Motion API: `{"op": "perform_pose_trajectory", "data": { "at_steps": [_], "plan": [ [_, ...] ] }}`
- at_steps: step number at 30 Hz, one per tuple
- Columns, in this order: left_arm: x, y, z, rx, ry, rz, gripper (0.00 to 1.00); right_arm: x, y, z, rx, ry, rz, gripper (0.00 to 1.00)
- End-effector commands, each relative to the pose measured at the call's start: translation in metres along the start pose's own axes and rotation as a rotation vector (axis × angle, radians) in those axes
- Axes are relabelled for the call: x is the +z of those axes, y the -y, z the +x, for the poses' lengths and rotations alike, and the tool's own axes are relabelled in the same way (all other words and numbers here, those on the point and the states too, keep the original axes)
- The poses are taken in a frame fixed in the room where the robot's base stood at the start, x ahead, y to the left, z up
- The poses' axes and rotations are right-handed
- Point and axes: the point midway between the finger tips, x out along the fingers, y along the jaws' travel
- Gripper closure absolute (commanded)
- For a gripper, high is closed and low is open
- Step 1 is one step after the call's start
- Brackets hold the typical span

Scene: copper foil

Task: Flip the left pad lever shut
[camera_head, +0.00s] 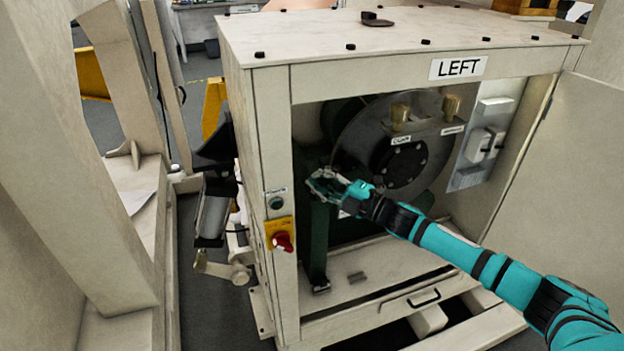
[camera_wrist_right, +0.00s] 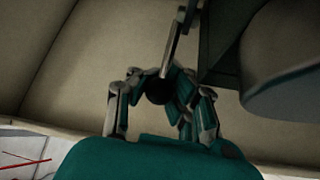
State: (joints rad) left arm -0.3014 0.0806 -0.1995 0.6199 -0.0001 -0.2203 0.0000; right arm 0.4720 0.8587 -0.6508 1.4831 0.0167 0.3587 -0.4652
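My right gripper (camera_head: 325,183) reaches into the open front of the cabinet marked LEFT (camera_head: 458,67), in front of the dark green frame and left of the large disc (camera_head: 432,165). In the right wrist view my right gripper (camera_wrist_right: 160,98) has its curled fingers on both sides of a dark round knob (camera_wrist_right: 159,91). A thin metal lever arm (camera_wrist_right: 176,48) runs up from the knob. Whether the fingers press on the knob cannot be told. In the head view the lever is not clear behind the gripper. My left gripper is not in view.
A red knob on a yellow plate (camera_head: 281,236) and a green button (camera_head: 276,203) sit on the cabinet's left post. Grey switch boxes (camera_head: 487,140) line the right inner wall. The cabinet door (camera_head: 560,190) stands open at right. The wrist view shows a dark rounded body (camera_wrist_right: 285,60) close at right.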

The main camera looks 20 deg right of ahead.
Motion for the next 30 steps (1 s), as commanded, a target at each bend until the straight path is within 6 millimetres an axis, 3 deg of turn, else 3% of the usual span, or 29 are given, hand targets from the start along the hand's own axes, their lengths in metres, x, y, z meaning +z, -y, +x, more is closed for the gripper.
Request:
{"op": "perform_pose_trajectory", "data": {
  "at_steps": [1,7,18,26,30],
  "plan": [
    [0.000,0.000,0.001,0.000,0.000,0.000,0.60,-0.001,0.010,-0.003,-0.016,-0.002,0.005,1.00],
    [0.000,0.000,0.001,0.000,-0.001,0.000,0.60,-0.002,0.010,-0.003,-0.016,-0.002,0.003,1.00],
    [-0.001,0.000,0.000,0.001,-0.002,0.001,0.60,-0.001,0.007,-0.002,-0.011,0.000,0.002,0.52],
    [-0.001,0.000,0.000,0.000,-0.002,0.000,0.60,-0.001,0.005,-0.002,-0.008,0.000,0.001,0.52],
    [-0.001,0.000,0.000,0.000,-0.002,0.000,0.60,0.000,0.005,-0.013,-0.009,0.001,0.001,0.52]
  ]
}}
